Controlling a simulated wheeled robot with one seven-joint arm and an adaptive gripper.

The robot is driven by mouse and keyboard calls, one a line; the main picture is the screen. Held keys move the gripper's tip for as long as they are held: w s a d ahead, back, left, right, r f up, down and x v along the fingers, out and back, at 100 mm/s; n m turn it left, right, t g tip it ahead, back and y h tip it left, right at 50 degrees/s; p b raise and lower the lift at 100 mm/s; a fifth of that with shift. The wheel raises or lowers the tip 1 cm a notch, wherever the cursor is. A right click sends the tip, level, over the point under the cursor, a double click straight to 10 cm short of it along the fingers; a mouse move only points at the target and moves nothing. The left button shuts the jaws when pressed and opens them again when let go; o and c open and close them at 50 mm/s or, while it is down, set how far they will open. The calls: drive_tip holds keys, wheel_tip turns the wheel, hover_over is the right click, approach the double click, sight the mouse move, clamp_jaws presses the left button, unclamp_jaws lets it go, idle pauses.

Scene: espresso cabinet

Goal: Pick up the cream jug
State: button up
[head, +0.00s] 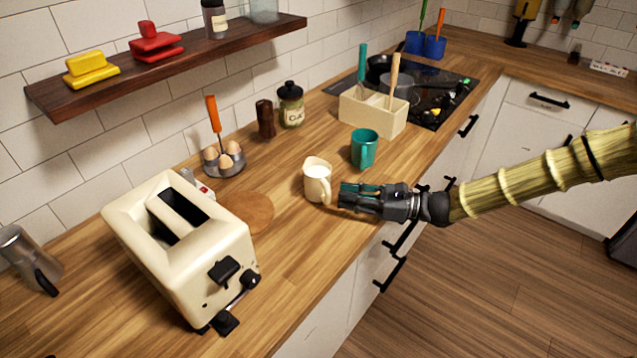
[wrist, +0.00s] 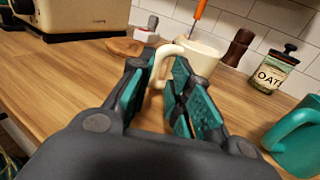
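The cream jug (head: 316,184) stands upright on the wooden counter, with white contents and its handle turned towards my gripper. My gripper (head: 345,194) is low over the counter, just right of the jug. In the wrist view my gripper (wrist: 171,68) is open, its teal-padded fingers apart. The handle of the cream jug (wrist: 206,48) shows between the fingertips, with a gap to the pads visible. I cannot tell whether either finger touches it. The right finger hides part of the jug's body.
A teal mug (head: 365,148) stands behind and right of the jug, close to my gripper's right in the wrist view. A cream toaster (head: 190,255) and a round wooden board (head: 247,211) lie to the left. A utensil box (head: 372,115) stands farther back. The counter's front edge is near.

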sight(328, 206)
drive_tip(key=shift+s+a+r+p, duration=0.1)
drive_tip(key=shift+a+r+p, duration=0.25)
drive_tip(key=shift+a, duration=0.1)
drive_tip(key=a, duration=0.1)
drive_tip(key=a+p, duration=0.1)
drive_tip(key=a, duration=0.1)
drive_tip(key=shift+w+r+p, duration=0.2)
drive_tip(key=shift+w+p, duration=0.05)
drive_tip(key=shift+p, duration=0.05)
drive_tip(key=shift+w+a+f, duration=0.1)
drive_tip(key=shift+a, duration=0.6)
drive_tip(key=shift+c, duration=0.3)
clamp_jaws()
